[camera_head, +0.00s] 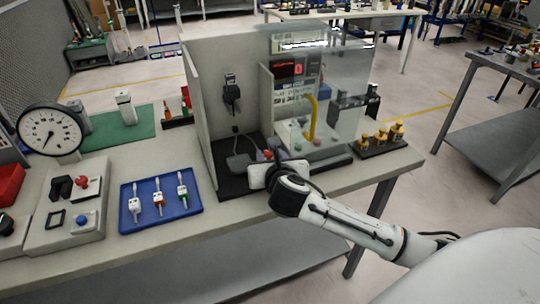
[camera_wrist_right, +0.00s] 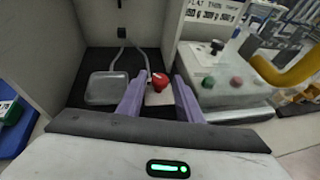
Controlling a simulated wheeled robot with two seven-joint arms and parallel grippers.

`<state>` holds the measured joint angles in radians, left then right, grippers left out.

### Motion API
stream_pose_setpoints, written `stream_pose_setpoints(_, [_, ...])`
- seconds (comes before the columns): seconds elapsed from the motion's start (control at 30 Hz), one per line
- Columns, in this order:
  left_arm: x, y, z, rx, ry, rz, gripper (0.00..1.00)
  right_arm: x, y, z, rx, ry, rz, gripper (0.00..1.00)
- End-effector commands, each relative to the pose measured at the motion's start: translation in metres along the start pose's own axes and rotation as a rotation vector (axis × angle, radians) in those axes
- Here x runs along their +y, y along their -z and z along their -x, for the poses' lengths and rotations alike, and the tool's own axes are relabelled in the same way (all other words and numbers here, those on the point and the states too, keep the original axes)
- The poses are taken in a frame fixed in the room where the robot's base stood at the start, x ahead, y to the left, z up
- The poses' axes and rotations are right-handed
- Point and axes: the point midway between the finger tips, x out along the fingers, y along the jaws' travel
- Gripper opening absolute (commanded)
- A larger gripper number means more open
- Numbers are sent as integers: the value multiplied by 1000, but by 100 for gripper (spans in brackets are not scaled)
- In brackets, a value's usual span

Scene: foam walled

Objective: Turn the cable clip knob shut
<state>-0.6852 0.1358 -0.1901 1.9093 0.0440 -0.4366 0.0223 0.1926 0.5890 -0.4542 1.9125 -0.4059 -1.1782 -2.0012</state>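The red cable clip knob (camera_wrist_right: 160,80) sits on a small pale block (camera_wrist_right: 158,97) on the dark floor of a walled bay. In the wrist view, the two purple fingers of my right gripper (camera_wrist_right: 158,86) stand apart, one on each side of the knob. A gap shows on both sides, so the gripper is open; I cannot tell how deep the knob lies between the fingers. In the head view, the knob (camera_head: 267,154) is a small red spot just beyond my right gripper (camera_head: 268,164), whose wrist hides most of the block. My left gripper is not in view.
Grey walls (camera_head: 205,120) enclose the bay at left and back; a clear panel (camera_head: 345,80) stands to the right. A grey box (camera_wrist_right: 107,88) with a cable lies left of the knob. A console (camera_wrist_right: 225,82) with buttons and a yellow curved handle (camera_head: 312,118) stand right.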

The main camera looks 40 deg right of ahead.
Motion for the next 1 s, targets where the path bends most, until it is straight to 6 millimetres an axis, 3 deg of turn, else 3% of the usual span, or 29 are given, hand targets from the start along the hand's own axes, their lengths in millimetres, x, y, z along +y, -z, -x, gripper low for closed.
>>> stream_pose_setpoints(0.03, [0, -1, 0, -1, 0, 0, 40, 0, 0, 0, 0, 0, 0, 23])
stream_pose_setpoints(0.17, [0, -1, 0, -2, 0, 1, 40, 0, 0, 0, 0, 0, 0, 1])
stream_pose_setpoints(0.2, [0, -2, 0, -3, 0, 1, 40, 0, 0, 0, 1, 0, 0, 0])
stream_pose_setpoints(0.53, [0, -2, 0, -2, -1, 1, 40, 3, 0, 0, 2, 62, -28, 0])
stream_pose_setpoints(1.0, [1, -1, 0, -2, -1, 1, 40, 10, 0, -1, 3, 347, -146, 0])
